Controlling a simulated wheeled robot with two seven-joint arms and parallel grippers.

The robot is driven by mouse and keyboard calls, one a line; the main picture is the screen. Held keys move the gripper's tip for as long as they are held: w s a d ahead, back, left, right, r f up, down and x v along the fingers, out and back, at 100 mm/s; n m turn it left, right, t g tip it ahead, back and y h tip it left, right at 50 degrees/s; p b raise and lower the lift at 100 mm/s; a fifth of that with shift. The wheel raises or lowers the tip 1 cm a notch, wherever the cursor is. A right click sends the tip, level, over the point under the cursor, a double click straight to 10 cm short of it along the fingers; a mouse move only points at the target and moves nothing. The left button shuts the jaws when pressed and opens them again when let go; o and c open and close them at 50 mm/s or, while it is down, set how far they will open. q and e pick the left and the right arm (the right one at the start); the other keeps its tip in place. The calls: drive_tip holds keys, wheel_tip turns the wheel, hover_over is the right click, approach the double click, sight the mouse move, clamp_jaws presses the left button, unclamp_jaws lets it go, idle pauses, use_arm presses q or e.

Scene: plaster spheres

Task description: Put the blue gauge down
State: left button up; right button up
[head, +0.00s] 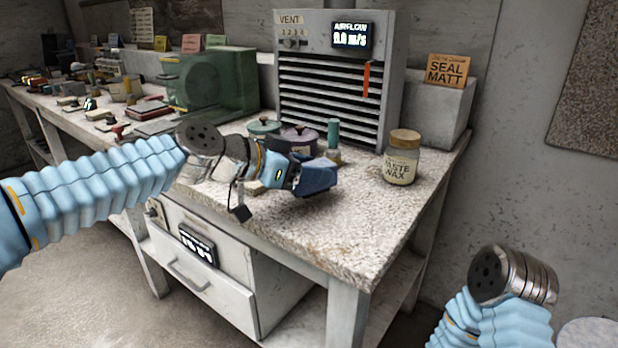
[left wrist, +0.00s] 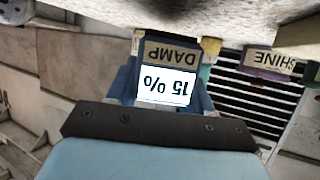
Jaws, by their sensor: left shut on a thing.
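My left gripper (head: 295,178) is shut on the blue gauge (head: 318,177), over the front part of the speckled worktop (head: 340,235). In the left wrist view the gauge (left wrist: 170,53) sits between the fingers, its DAMP label and lit 15% display upside down in the picture. The worktop edge (left wrist: 130,12) is close above it there. I cannot tell whether the gauge touches the worktop. A small dark tag (head: 240,212) hangs below my left wrist.
Lidded pots (head: 293,138) and a green-topped bottle (head: 333,135) stand just behind the gauge. A paste wax jar (head: 402,158) stands to the right. The louvred vent unit (head: 335,85) is behind. The worktop's front right is clear.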

use_arm(q)
drive_tip(key=shift+f, duration=1.1)
drive_tip(key=shift+f, duration=0.15)
drive_tip(key=o, duration=1.2)
drive_tip(key=shift+s, duration=0.1)
drive_tip(key=shift+c, duration=0.2)
